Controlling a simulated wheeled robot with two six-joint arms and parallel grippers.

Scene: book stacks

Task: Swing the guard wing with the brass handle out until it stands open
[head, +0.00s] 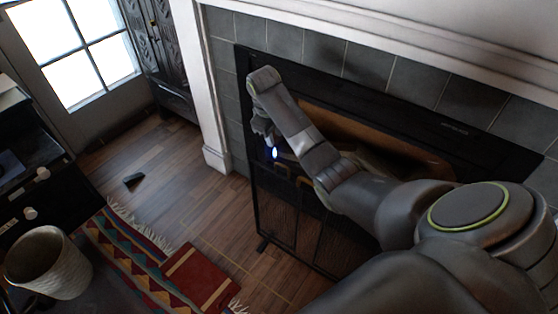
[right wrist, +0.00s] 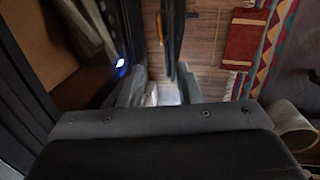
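The black mesh fire guard (head: 282,216) stands in front of the fireplace. In the right wrist view, a thin dark upright edge of the guard (right wrist: 175,35) runs down towards the gap between my fingers. My right gripper (head: 262,132) is at the guard's upper left part, pointing down. In the right wrist view its two fingers (right wrist: 160,88) stand apart, with floor visible between them. I cannot tell whether they touch the guard. My left gripper is out of view.
The fireplace opening (head: 350,135) lies behind my right arm, framed by grey tiles and a white surround. A red book-like item (head: 200,279) lies on the patterned rug (head: 130,262). A pale basket (head: 48,262) stands at lower left. Wooden floor left of the guard is mostly clear.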

